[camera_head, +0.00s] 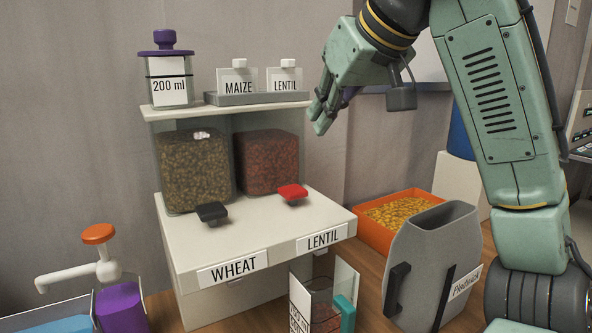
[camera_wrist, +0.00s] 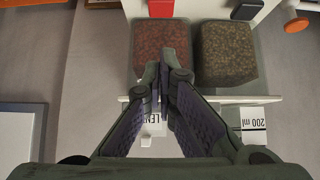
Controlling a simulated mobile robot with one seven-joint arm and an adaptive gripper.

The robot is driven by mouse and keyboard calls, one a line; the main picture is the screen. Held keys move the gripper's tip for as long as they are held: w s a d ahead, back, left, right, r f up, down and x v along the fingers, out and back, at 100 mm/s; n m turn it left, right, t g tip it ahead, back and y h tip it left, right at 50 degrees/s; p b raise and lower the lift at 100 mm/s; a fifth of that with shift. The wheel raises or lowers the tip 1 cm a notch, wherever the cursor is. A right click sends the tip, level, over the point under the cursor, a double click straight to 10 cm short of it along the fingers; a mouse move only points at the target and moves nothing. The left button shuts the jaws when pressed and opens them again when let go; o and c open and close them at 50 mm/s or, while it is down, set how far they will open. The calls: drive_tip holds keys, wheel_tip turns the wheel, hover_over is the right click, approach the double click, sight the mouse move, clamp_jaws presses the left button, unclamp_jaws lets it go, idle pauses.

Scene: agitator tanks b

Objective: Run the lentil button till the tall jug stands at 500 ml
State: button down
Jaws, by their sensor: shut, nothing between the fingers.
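The red lentil button (camera_head: 292,192) sits on the dispenser's ledge above the LENTIL label (camera_head: 323,238); it shows at the top edge of the wrist view (camera_wrist: 162,8). Behind it is the hopper of red lentils (camera_head: 268,162). A clear tall jug (camera_head: 345,281) with a teal handle stands below the lentil side, cut off by the bottom edge. Reddish contents show in it; I cannot read their level against the scale. My gripper (camera_head: 318,122) is shut and empty, above and right of the lentil hopper, apart from the button. Its fingers also show in the wrist view (camera_wrist: 164,72).
The wheat hopper (camera_head: 193,170) and black button (camera_head: 213,212) are on the left. A 200 ml jar (camera_head: 169,92) and the MAIZE card (camera_head: 238,86) stand on the shelf. A grey bin (camera_head: 432,262) and an orange crate (camera_head: 368,232) are at right. A pump bottle (camera_head: 121,306) is at lower left.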

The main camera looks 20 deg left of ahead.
drive_tip(key=p, duration=0.1)
hover_over(294, 189)
drive_tip(key=s+d, duration=0.1)
drive_tip(key=d, duration=0.1)
drive_tip(key=f, duration=0.6)
drive_tip(key=shift+a+f, duration=0.25)
drive_tip(key=shift+f, duration=0.15)
wheel_tip(294, 189, down, 4)
drive_tip(key=shift+w+r+p, duration=0.1)
drive_tip(key=shift+r+p, duration=0.15)
drive_tip(key=shift+p, duration=0.1)
drive_tip(key=shift+a+f, duration=0.1)
drive_tip(key=shift+f, duration=0.3)
drive_tip(key=shift+f, duration=0.1)
drive_tip(key=shift+f+b, duration=0.4)
drive_tip(key=shift+f, duration=0.55)
